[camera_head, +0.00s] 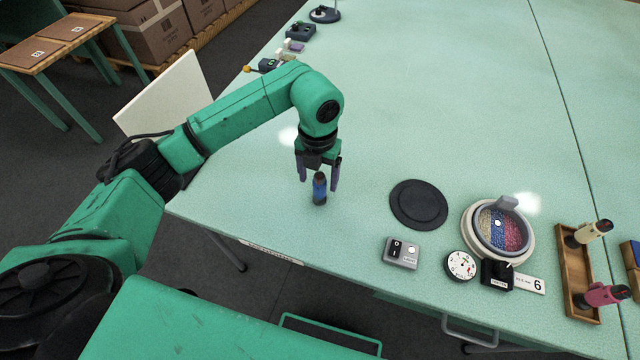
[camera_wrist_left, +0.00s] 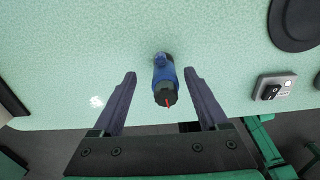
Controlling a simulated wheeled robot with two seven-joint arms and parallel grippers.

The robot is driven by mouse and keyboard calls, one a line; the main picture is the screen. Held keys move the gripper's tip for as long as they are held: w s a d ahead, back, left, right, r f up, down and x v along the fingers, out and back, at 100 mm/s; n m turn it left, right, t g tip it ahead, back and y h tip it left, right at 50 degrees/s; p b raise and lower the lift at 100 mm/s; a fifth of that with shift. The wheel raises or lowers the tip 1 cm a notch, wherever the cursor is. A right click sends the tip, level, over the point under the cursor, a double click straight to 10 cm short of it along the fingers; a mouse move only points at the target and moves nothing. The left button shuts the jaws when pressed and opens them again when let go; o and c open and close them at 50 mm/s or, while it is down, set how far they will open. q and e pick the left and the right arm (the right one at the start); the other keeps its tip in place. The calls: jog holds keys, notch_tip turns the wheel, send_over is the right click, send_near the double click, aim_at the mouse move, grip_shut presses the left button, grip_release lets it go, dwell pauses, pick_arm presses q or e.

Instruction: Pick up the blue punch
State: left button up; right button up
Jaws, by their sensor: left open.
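The blue punch (camera_head: 319,190) stands upright on the pale green table, with a dark top, near the table's front edge. My left gripper (camera_head: 319,183) is open and points down over it, its two fingers on either side of the punch in the head view. In the left wrist view the blue punch (camera_wrist_left: 165,82) shows between the spread fingers of my left gripper (camera_wrist_left: 159,75), its black cap with a red mark facing the camera. Clear gaps show on both sides, so the fingers do not appear to touch it. My right gripper is not in view.
A black round pad (camera_head: 418,204) lies to the right, with a switch box (camera_head: 401,253) in front of it. Further right are a round dial (camera_head: 461,265), a bowl of coloured bits (camera_head: 497,232) and a wooden rack (camera_head: 576,275) holding cream and pink punches. The table behind is mostly clear.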

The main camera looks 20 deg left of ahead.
pick_arm(q)
jog(key=f, duration=0.1)
jog(key=f+p, duration=0.1)
jog(key=f, duration=0.2)
jog(key=shift+s+d+f+p, duration=0.2)
jog(key=shift+s+d+p, duration=0.05)
jog(key=shift+s+p, duration=0.1)
jog(key=shift+f, duration=0.4)
grip_shut()
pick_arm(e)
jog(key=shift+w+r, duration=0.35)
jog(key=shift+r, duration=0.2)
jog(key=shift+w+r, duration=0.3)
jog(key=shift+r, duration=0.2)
pick_arm(q)
jog(key=shift+r, duration=0.1)
notch_tip(320, 180, up, 14)
jog(key=b, duration=0.3)
jog(key=shift+w+r, duration=0.1)
jog(key=shift+r, duration=0.15)
notch_tip(320, 180, up, 5)
send_over(320, 193)
jog(key=w, duration=0.2)
jog(key=shift+s+a+r+p, duration=0.2)
jog(key=shift+s+a+p, duration=0.05)
jog(key=shift+p, duration=0.2)
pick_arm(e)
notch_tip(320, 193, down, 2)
